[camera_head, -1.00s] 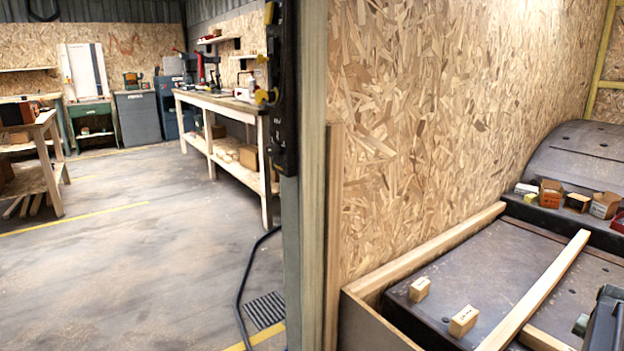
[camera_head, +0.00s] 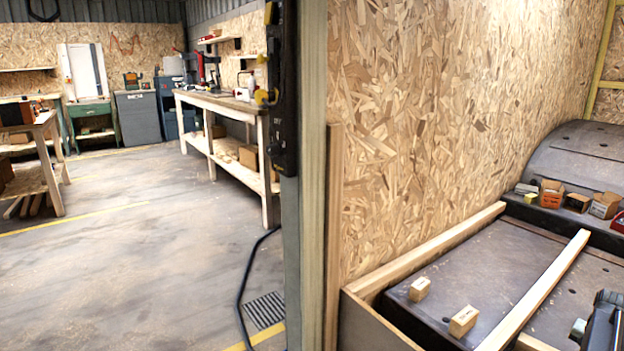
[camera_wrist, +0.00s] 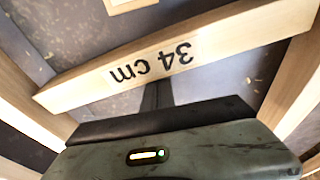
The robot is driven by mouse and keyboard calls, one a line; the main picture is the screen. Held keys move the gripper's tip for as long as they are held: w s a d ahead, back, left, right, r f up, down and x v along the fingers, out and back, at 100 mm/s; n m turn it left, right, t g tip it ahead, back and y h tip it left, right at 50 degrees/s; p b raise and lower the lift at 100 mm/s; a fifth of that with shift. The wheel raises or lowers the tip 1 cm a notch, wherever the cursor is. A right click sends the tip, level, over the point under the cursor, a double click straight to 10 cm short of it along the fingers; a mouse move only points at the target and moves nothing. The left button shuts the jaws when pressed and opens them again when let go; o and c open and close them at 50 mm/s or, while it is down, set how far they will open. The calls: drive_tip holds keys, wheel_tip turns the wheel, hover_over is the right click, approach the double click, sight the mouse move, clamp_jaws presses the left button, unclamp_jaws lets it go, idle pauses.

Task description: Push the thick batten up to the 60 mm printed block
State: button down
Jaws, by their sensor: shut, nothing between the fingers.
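A light wooden batten marked "34 cm" (camera_wrist: 195,55) lies across the wrist view, its print upside down. My gripper (camera_wrist: 157,94) is shut and empty, with its narrow tip at the near edge of this batten; I cannot tell whether they touch. Two small wooden blocks with print, one farther back (camera_head: 420,288) and one nearer (camera_head: 463,320), stand left of a long diagonal batten (camera_head: 545,285) in the head view. Their print is too small to read, so I cannot tell which is 60 mm. A pale wooden piece (camera_wrist: 122,4) is cut off at the top of the wrist view.
Another long batten (camera_head: 440,248) runs along the chipboard wall (camera_head: 450,120). A short wooden piece (camera_head: 533,343) shows at the bottom. Small boxes (camera_head: 551,193) stand by the rounded dark arch (camera_head: 585,150). The dark surface (camera_head: 480,270) between the long battens is mostly clear.

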drive_tip(key=shift+s+a, duration=0.85)
drive_tip(key=shift+a, duration=0.35)
drive_tip(key=shift+s+a, duration=0.85)
drive_tip(key=shift+a, duration=0.3)
drive_tip(key=shift+w+d, duration=0.45)
drive_tip(key=shift+d, duration=0.2)
drive_tip(key=p+v, duration=0.3)
drive_tip(key=d+p+v, duration=0.1)
drive_tip(key=p+v, duration=0.2)
drive_tip(key=w+p+v, duration=0.1)
drive_tip(key=p+v, duration=0.2)
drive_tip(key=shift+d+r, duration=0.25)
drive_tip(key=shift+f, duration=0.15)
